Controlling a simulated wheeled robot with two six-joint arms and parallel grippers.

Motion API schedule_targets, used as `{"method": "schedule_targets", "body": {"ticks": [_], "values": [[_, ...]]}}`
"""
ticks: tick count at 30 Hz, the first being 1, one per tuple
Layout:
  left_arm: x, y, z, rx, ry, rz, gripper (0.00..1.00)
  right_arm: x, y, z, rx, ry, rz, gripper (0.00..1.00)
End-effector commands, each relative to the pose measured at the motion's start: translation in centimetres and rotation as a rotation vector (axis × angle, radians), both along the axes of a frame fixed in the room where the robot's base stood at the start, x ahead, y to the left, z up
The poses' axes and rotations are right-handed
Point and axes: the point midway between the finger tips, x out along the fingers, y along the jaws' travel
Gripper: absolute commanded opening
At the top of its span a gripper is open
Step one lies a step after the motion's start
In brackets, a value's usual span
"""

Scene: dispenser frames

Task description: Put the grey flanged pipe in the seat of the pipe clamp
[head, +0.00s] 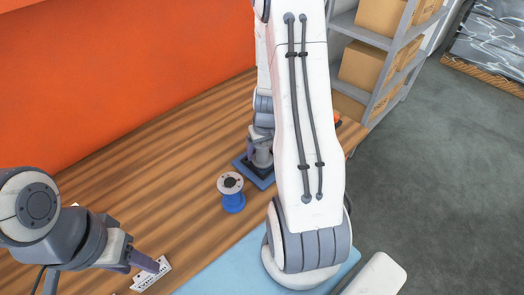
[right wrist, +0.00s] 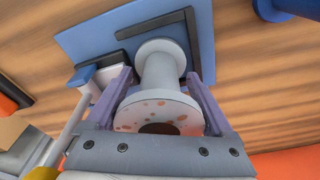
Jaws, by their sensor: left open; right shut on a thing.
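The grey flanged pipe (right wrist: 162,80) is between the fingers of my right gripper (right wrist: 163,98), its speckled near flange and dark bore facing the wrist camera. My right gripper (head: 261,148) is shut on it over a blue plate (right wrist: 100,40), which the head view also shows (head: 243,167). A dark L-shaped bracket (right wrist: 205,45) lies on the plate beside the pipe's far flange. A blue-and-white block (right wrist: 85,76) beside the left finger may be part of the clamp. Whether the pipe touches the plate is unclear. My left gripper (head: 146,262) is open and apart from these.
A blue spool-like part (head: 233,200) with a pale top stands left of the plate. A white printed card (head: 150,276) lies by my left gripper. A light-blue mat (head: 215,272) is at the front. The wooden table (head: 165,170) is clear between; a shelf with boxes (head: 365,65) stands behind right.

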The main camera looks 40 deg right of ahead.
Motion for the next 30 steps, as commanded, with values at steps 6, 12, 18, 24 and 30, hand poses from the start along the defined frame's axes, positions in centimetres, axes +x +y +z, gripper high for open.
{"method": "schedule_targets", "body": {"ticks": [6,12,18,24,30], "values": [[0.0,0.0,0.0,0.0,0.0,0.0,0.5,0.1,-0.1,0.1,-0.002,-0.003,0.0,0.0],[0.0,0.0,-0.5,0.0,0.0,0.0,0.5,0.0,-0.1,-0.4,-0.001,-0.001,0.0,0.91],[0.0,0.0,-0.3,0.0,0.0,0.0,0.5,0.0,0.0,-0.3,0.0,-0.001,0.0,1.0],[0.0,0.0,0.3,0.0,0.0,0.0,0.5,0.0,0.0,0.4,-0.002,-0.002,0.0,1.0],[0.0,0.0,0.9,0.0,0.0,0.0,0.5,-0.4,0.1,4.1,-0.004,-0.007,0.001,1.0]]}}
